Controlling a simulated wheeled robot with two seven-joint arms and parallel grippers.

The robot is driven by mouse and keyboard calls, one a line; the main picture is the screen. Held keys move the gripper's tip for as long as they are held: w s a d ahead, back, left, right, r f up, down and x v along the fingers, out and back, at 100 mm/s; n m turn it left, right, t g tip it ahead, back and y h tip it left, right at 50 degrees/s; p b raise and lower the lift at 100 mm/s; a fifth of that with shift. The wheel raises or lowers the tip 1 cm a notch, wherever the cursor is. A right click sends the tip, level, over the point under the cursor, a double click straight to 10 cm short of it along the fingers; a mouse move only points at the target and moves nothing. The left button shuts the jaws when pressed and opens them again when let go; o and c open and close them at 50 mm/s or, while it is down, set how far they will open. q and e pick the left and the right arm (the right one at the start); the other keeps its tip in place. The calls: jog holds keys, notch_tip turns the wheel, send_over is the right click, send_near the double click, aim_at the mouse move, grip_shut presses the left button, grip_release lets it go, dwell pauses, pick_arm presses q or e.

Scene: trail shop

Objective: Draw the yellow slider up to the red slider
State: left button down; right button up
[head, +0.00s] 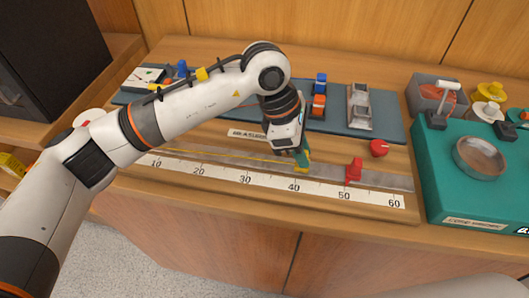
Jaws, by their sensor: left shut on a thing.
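The yellow slider (302,168) sits on the metal rail (325,174) just past the 40 mark of the white scale (247,180). My left gripper (300,157) reaches down from above and is shut on the yellow slider, hiding its upper part. The red slider (353,170) stands upright on the same rail, near the 50 mark. It is to the right of the yellow slider, with a gap of bare rail between them. A thin yellow line runs left along the rail from the yellow slider. My right gripper is not in view.
A red knob (379,148) stands behind the red slider. A blue-grey mat (338,125) with blue, orange and metal pieces lies behind the rail. A teal box (445,195) with a round pan (480,156) stands at the right.

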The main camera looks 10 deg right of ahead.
pick_arm(q)
jog(key=shift+s+d+b, duration=0.2)
jog(key=shift+s+d, duration=0.05)
jog(key=shift+d, duration=0.35)
jog(key=shift+s+d+b, duration=0.15)
jog(key=shift+s+d, duration=0.05)
jog(key=shift+d, duration=0.4)
jog(key=shift+s+d, duration=0.15)
jog(key=shift+d, duration=0.3)
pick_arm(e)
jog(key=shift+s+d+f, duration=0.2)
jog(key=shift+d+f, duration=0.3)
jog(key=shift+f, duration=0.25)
pick_arm(q)
jog(key=shift+r, duration=0.1)
jog(key=c, duration=1.3)
grip_release()
jog(key=shift+o, duration=0.3)
jog(key=shift+a, duration=0.1)
jog(key=b+v, duration=0.1)
jog(key=v, duration=1.1)
jog(key=shift+b, duration=0.4)
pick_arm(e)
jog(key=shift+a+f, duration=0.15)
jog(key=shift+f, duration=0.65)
